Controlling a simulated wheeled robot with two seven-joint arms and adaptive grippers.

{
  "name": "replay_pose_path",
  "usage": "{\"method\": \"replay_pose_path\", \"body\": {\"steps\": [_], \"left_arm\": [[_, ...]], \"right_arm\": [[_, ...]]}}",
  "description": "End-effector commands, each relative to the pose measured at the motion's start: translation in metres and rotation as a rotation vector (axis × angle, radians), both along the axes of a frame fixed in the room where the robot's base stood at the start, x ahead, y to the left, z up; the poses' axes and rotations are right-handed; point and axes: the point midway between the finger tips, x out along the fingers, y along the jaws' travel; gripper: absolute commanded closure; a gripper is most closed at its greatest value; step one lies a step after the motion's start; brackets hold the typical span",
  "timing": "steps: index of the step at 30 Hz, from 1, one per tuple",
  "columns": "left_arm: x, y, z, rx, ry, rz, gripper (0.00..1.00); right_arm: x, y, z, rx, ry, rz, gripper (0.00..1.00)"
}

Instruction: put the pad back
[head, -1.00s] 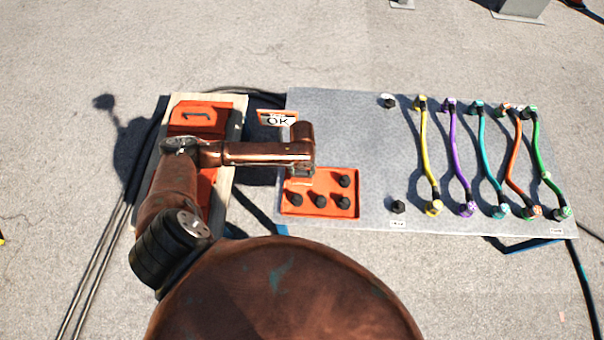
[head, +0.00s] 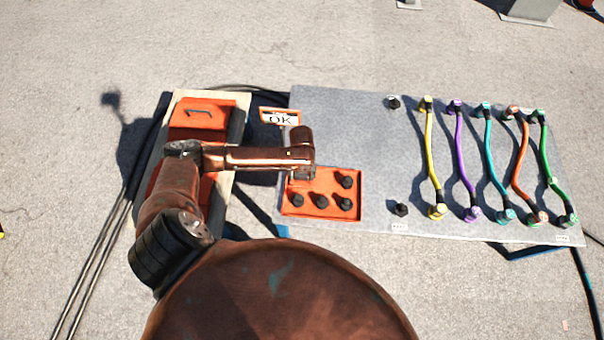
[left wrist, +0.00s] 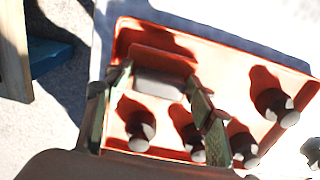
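An orange tray (head: 330,212) with several black knobs lies at the left end of the grey board. A small greyish block (left wrist: 160,85) with red behind it shows in the left wrist view, and may be the pad. My left gripper (head: 303,175) points down over the tray's upper left part. In the left wrist view its two fingers (left wrist: 160,95) stand apart on either side of the block, close to its edges. I cannot tell whether they press on it. The arm hides this spot from the head. My right gripper is not in view.
The grey board (head: 375,150) carries yellow, purple, teal, orange and green cables on its right. An OK sign (head: 280,118) stands above the tray. An orange case (head: 202,115) on a wooden plank lies left, partly under my arm. Open ground surrounds these.

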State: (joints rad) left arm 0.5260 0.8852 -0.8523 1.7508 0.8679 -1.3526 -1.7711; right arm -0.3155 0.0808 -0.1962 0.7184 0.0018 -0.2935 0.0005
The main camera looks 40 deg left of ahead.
Motion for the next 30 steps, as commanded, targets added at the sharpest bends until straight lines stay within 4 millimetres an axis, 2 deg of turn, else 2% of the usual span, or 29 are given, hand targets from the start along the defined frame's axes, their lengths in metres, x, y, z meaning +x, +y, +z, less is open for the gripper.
{"method": "replay_pose_path", "body": {"steps": [3, 11, 14, 16, 18, 20, 24, 30], "left_arm": [[0.000, 0.000, 0.000, 0.000, 0.000, 0.000, 0.40], [0.000, 0.000, 0.001, -0.001, -0.001, 0.000, 0.40], [0.001, 0.000, 0.007, 0.000, -0.001, 0.000, 0.40], [0.001, 0.000, 0.016, 0.000, -0.004, -0.001, 0.40], [0.002, 0.000, 0.030, 0.000, -0.006, -0.001, 0.40], [0.002, 0.000, 0.043, 0.001, -0.005, -0.001, 0.40], [0.001, 0.000, 0.074, 0.001, -0.005, -0.001, 0.40], [0.001, 0.000, 0.108, 0.000, -0.004, -0.001, 0.40]], "right_arm": [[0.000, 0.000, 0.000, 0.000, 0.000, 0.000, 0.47], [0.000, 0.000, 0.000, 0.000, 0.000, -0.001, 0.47], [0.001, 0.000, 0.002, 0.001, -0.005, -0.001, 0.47], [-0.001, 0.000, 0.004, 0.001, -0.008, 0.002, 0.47], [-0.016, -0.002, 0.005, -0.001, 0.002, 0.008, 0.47], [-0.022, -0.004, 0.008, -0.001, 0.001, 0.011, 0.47], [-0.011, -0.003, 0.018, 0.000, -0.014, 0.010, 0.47], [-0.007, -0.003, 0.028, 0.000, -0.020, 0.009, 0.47]]}}
